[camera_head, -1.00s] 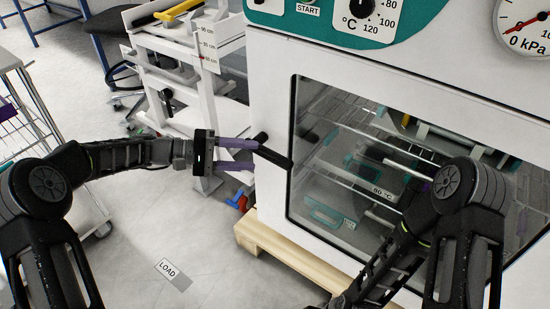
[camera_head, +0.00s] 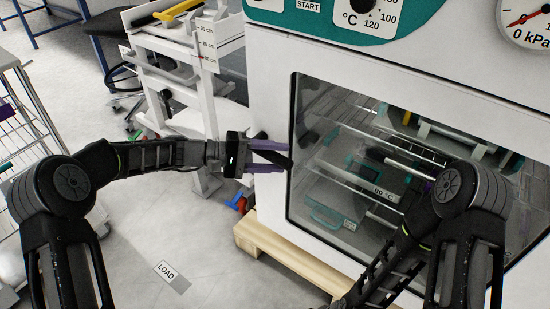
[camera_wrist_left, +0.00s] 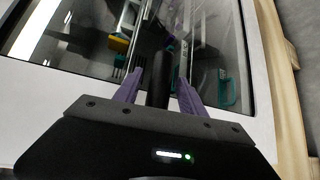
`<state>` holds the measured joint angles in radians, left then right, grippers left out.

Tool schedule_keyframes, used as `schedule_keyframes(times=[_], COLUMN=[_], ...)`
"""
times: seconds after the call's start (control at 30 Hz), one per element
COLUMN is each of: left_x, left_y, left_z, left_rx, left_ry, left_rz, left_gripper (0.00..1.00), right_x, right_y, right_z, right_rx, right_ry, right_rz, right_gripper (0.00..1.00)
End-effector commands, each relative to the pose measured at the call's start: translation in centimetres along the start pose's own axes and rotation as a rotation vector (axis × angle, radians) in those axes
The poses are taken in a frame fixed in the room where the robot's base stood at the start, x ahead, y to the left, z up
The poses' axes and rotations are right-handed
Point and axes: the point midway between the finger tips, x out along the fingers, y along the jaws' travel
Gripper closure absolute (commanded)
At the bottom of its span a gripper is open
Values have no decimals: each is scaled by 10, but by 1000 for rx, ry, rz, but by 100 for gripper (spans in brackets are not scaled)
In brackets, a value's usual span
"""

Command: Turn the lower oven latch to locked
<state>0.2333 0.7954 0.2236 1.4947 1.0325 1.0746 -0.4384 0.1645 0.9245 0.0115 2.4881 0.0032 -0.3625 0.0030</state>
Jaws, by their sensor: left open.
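The lower oven latch is a black lever at the left edge of the oven door (camera_head: 292,235); its bar (camera_head: 277,158) slants down to the right onto the glass. My left gripper (camera_head: 268,157) is open with its purple fingers on either side of the bar. In the left wrist view the dark bar (camera_wrist_left: 159,78) stands between the two open fingers (camera_wrist_left: 158,92), with gaps visible beside it. Part of the latch is hidden behind the gripper. My right arm crosses in front of the oven at the right; its gripper is out of view.
The white oven (camera_head: 270,90) stands on a wooden pallet (camera_head: 262,243). Its window shows shelves inside. A white stand (camera_head: 205,105) with a height scale is behind my left gripper. The floor (camera_head: 215,270) at the lower left is open around a LOAD label (camera_head: 167,270).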

Motion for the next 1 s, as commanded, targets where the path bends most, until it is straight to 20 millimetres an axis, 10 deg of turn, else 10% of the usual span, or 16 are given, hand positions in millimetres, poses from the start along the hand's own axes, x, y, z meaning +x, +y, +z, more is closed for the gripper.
schedule_keyframes(times=[0.7,1.0], left_x=[0,0], left_y=[0,0], left_z=[0,0], left_rx=[0,0], left_ry=[0,0], left_rz=[0,0], left_gripper=[98,100], right_x=[0,0], right_y=[0,0], right_z=[0,0], right_rx=[-1,0], right_ry=[0,0], right_rz=[0,0], right_gripper=[64,64])
